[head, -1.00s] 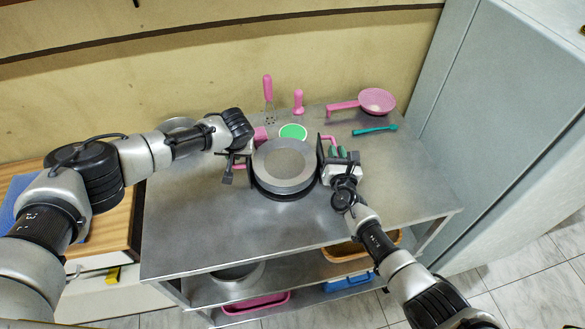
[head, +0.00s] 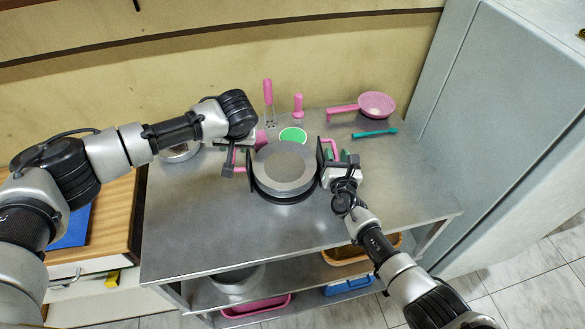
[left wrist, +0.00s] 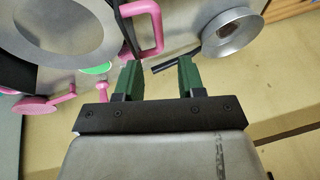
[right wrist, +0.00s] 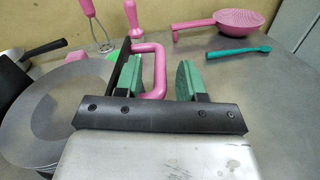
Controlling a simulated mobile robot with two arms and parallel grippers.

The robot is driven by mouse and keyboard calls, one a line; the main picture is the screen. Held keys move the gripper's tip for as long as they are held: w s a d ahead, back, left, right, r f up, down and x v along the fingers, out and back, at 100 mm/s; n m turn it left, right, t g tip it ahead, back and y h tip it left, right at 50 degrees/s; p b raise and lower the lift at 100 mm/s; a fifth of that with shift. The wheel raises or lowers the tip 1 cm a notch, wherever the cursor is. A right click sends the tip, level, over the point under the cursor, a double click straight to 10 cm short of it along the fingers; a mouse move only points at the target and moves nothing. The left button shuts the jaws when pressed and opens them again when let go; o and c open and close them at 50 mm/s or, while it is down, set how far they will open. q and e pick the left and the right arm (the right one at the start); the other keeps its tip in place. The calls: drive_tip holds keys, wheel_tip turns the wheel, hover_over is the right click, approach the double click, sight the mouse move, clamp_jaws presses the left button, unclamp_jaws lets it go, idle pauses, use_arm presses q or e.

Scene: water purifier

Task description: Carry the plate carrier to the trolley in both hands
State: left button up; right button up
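The plate carrier (head: 285,168) stands on the steel table, a stack of round grey plates between dark end panels with pink side handles. My left gripper (head: 236,158) is at its left side. In the left wrist view its fingers (left wrist: 158,72) are open and empty, with the left pink handle (left wrist: 157,30) just beyond the tips, nearer the left finger. My right gripper (head: 340,160) is at the right side. In the right wrist view its fingers (right wrist: 158,78) are open, and the right pink handle (right wrist: 161,65) lies between them. I cannot make out a separate trolley.
A pink strainer (head: 376,104), teal utensil (head: 374,132), pink whisk (head: 268,92), pink-handled tool (head: 298,102) and green disc (head: 293,134) lie behind. A metal pan (head: 180,154) is at left, a grey cabinet (head: 490,130) at right. The table front (head: 225,240) is clear.

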drive_tip(key=shift+s, duration=0.2)
use_arm(q)
drive_tip(key=v, duration=0.3)
use_arm(e)
drive_tip(key=s+d, duration=0.1)
drive_tip(key=s, duration=1)
drive_tip(key=shift+s+d, duration=0.2)
drive_tip(key=shift+s, duration=0.05)
